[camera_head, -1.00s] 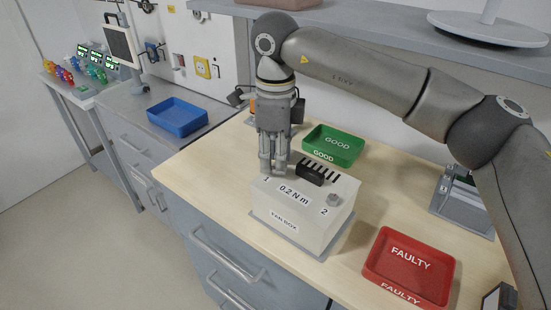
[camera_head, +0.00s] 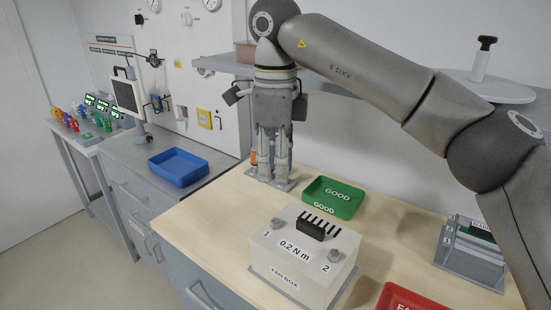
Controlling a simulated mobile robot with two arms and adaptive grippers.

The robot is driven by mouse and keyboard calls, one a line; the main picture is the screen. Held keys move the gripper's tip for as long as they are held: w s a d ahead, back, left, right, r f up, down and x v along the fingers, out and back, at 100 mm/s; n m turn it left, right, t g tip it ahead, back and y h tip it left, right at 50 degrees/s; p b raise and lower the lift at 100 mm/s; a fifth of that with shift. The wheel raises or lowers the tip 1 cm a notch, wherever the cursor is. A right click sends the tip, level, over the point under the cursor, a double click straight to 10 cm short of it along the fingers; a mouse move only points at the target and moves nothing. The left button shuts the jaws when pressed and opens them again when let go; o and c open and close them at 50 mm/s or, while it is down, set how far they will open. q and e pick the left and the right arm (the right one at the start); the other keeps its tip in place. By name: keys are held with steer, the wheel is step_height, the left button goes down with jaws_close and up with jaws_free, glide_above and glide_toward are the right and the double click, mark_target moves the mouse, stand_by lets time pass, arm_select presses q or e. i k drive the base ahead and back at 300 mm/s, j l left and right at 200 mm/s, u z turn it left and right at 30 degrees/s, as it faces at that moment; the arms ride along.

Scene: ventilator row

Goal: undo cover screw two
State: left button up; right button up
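The white fan box (camera_head: 292,268) stands on the bench, marked 0.2 N m, with a black handle (camera_head: 311,230) and dark slots on its top. Cover screw two (camera_head: 335,255) is a grey screw head by the label 2 at the right. Cover screw one (camera_head: 276,223) sits by the label 1 at the left. My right gripper (camera_head: 272,179) points straight down behind the box, low over a grey plate (camera_head: 284,187) at the bench's back. Its fingers hide what is between them, so I cannot tell whether it holds anything. My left gripper is not in view.
An orange thing (camera_head: 253,157) stands just left of my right gripper. The green GOOD tray (camera_head: 345,210) lies behind the box; the red FAULTY tray (camera_head: 388,300) is cut off at the bottom edge. A grey rack (camera_head: 467,268) stands right. A shelf runs along the wall.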

mark_target(334, 256)
steer(key=k+j, duration=0.15)
steer(key=k, duration=0.35)
steer(key=k+j, duration=0.2)
steer(key=k, duration=0.25)
